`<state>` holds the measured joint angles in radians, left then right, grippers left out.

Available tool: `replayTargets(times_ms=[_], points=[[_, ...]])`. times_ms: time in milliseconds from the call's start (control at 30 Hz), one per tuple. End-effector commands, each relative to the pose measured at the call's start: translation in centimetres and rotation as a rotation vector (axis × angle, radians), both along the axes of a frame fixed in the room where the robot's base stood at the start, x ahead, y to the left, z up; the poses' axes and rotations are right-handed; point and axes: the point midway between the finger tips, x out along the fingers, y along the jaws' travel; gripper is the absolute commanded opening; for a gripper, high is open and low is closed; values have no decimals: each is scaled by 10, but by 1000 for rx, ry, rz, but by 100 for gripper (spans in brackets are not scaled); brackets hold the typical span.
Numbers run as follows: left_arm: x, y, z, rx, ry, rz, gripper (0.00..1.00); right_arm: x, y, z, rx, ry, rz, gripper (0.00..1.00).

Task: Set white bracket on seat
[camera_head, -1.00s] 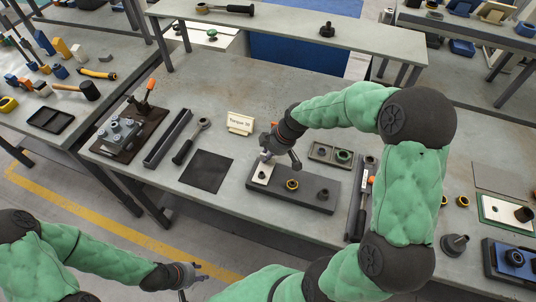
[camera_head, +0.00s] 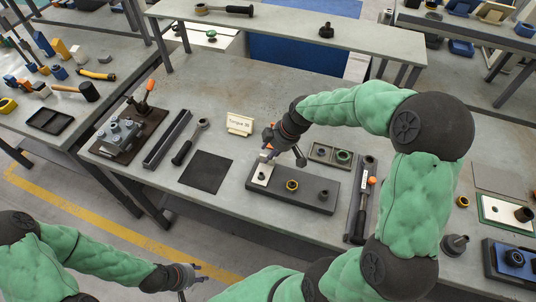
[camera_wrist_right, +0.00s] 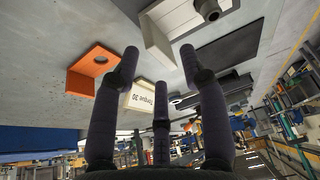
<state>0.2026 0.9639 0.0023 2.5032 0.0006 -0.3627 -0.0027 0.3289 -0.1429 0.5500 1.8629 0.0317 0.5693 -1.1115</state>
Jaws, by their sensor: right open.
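The white bracket (camera_head: 259,179) rests at the left end of a long dark fixture block (camera_head: 312,198) on the table. A pale L-shaped piece, which looks like this bracket, shows at the top of the right wrist view (camera_wrist_right: 160,45), near one fingertip. My right gripper (camera_head: 282,159) is just above and behind the bracket. Its fingers are spread and empty in the wrist view (camera_wrist_right: 160,80). They partly cover the bracket's far end, so its exact fit on the block is hidden. My left gripper (camera_head: 198,274) hangs empty before the table's front edge, fingers apart.
An orange bracket with a hole (camera_wrist_right: 95,65) stands close to the right gripper; part shows in the head view (camera_head: 267,136). The sign (camera_head: 239,124) stands to the left, a black mat (camera_head: 206,171) nearer.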

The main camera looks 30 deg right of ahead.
Motion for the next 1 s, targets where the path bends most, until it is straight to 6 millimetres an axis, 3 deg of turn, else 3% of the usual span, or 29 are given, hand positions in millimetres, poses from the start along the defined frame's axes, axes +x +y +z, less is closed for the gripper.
replayTargets(times_ms=[200,400,833,1000], points=[[0,0,0,0,0,0,40,-12,-12,43,-2,-4,-2,44],[0,0,0,0,0,0,40,-21,-19,70,-1,-2,-1,44],[0,0,1,0,0,0,40,-26,-23,84,0,0,0,44],[0,0,23,0,0,0,40,-26,-23,106,0,0,0,44]])
